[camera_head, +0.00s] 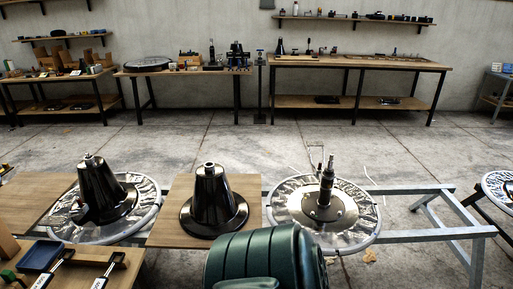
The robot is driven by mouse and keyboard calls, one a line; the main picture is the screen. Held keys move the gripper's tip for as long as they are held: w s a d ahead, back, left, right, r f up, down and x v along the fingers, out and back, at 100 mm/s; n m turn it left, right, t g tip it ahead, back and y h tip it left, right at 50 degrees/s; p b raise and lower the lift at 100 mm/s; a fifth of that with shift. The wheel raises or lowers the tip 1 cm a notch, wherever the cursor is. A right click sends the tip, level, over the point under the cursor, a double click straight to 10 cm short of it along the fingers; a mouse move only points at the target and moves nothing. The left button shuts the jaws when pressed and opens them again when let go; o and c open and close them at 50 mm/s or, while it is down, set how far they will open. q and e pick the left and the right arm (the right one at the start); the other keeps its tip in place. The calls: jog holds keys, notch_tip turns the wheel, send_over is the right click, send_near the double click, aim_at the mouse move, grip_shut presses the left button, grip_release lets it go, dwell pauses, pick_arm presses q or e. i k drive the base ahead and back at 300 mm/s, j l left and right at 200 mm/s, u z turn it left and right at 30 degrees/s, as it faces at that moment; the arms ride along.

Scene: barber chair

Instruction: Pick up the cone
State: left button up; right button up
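Two glossy black cones with wide round bases show in the head view. The middle cone (213,196) stands upright on a wooden board (163,233). The left cone (103,187) stands upright on a round metal disc (147,195). A small grey-black part overlaps its lower left side; I cannot tell what it is. A second metal disc (362,210) to the right carries a dark upright post (327,183) and no cone. Neither of my grippers shows in this view.
A dark green padded piece (265,262) fills the bottom centre, in front of the boards. A grey metal frame (420,233) runs to the right. A blue tray (40,256) and black-handled tools lie at the lower left. Workbenches (350,62) line the back wall, with open floor before them.

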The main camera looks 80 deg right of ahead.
aim_at(214, 210)
jog(key=z, duration=2.3)
